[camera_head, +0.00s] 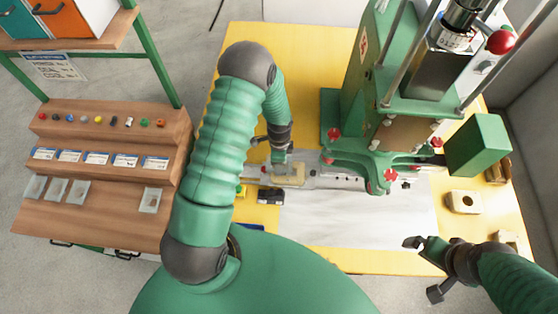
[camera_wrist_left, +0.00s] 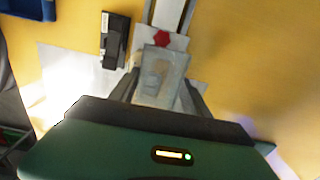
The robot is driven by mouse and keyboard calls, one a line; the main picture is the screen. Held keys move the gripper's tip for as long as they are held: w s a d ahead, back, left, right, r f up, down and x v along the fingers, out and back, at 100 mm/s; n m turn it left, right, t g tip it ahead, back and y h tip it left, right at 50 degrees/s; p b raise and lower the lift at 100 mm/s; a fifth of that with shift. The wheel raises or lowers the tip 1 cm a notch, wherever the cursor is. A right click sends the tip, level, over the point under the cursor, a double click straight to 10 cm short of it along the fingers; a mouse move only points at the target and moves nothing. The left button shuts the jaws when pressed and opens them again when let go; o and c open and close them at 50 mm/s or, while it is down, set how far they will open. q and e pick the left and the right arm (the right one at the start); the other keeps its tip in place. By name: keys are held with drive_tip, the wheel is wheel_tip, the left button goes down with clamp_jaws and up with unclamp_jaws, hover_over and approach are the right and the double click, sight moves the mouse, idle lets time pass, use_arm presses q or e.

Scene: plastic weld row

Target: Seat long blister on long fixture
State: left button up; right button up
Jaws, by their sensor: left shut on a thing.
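My left gripper (camera_head: 281,155) is shut on the long blister (camera_wrist_left: 162,75), a clear, pale tray between its two fingers in the left wrist view. In the head view the gripper points down over the beige long fixture (camera_head: 292,180), at the left end of the press slide. The blister is hard to make out there, and I cannot tell whether it touches the fixture or sits just above it. My right gripper (camera_head: 424,267) is at the lower right, apart from the fixture, with its fingers spread and nothing between them.
The green press (camera_head: 350,90) stands behind and right of the slide. A black device (camera_head: 270,196) lies left of the fixture. A beige block with a hole (camera_head: 464,202) is at right. Several clear blisters (camera_head: 57,189) lie on the wooden bench (camera_head: 95,222).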

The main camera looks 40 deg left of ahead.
sight(287, 168)
use_arm(q)
drive_tip(key=shift+w+d+f, duration=0.1)
drive_tip(key=shift+w+d, duration=0.05)
drive_tip(key=shift+d, duration=0.8)
use_arm(e)
drive_tip(key=shift+w+d+f, duration=0.15)
drive_tip(key=shift+w+d, duration=0.05)
drive_tip(key=shift+d, duration=0.15)
use_arm(q)
drive_tip(key=shift+d, duration=0.15)
use_arm(e)
drive_tip(key=shift+a, duration=0.25)
use_arm(q)
drive_tip(key=shift+d, duration=0.4)
use_arm(e)
drive_tip(key=shift+d, duration=0.2)
use_arm(q)
drive_tip(key=shift+w+a, duration=0.1)
drive_tip(key=shift+w, duration=0.05)
use_arm(e)
drive_tip(key=shift+r, duration=0.2)
